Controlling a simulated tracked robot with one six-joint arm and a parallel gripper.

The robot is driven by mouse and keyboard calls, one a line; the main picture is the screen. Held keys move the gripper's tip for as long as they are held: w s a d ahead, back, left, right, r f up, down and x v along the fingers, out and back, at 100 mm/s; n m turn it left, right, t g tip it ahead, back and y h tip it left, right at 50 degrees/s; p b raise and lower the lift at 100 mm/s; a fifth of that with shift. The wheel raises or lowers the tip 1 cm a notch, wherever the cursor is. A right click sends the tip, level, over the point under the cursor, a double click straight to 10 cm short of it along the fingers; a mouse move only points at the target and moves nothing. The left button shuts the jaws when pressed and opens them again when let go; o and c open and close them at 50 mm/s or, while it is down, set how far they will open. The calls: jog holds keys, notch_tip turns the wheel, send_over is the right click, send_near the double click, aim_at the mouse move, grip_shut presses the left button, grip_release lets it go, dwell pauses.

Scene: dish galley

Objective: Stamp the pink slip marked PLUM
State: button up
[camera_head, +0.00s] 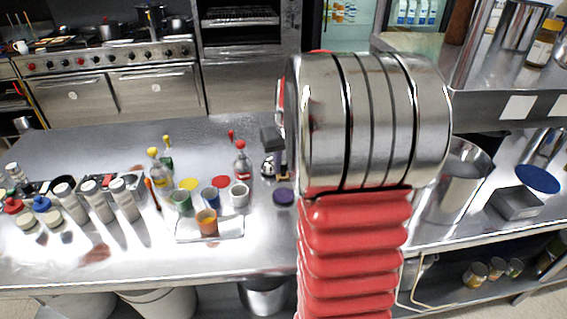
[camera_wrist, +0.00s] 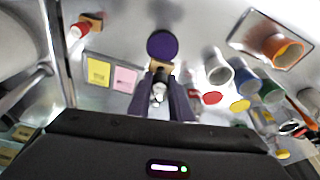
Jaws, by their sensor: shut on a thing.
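In the wrist view, my gripper (camera_wrist: 160,102) has its two dark fingers shut on a small stamp with a pale and dark handle and a wooden block (camera_wrist: 160,66). A purple round pad (camera_wrist: 162,45) lies just beyond the block; it also shows in the head view (camera_head: 283,196). Whether the stamp touches anything is unclear. The pink slip (camera_wrist: 124,79) lies left of the gripper, beside a yellow slip (camera_wrist: 98,70). The writing on both is too small to read. In the head view my arm hides the slips and most of the gripper.
A second stamp with a red handle and wooden block (camera_wrist: 91,20) is beyond the slips. Cups, red and yellow discs, bottles (camera_head: 241,164) and a tray (camera_head: 190,238) with an orange cup (camera_head: 207,224) stand on the other side. Shakers (camera_head: 97,201) are farther left.

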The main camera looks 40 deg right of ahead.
aim_at(285, 177)
jog(key=shift+s+f, duration=0.1)
jog(key=shift+f, duration=2.8)
jog(key=shift+f, duration=0.55)
dwell(0.5)
jog(key=shift+r, duration=3.6)
jog(key=shift+w+a, duration=0.25)
jog(key=shift+w, duration=0.05)
jog(key=w+a+r, duration=0.2)
jog(key=w+a, duration=0.4)
jog(key=a, duration=0.4)
jog(key=w+a+r, duration=0.2)
jog(key=w+a, duration=0.3)
jog(key=a, duration=0.5)
jog(key=w+a+r+n, duration=0.1)
jog(key=w+a+r, duration=0.1)
jog(key=w+a, duration=0.4)
jog(key=a, duration=0.4)
jog(key=shift+w+a+r, duration=0.35)
jog(key=shift+a+r, duration=0.05)
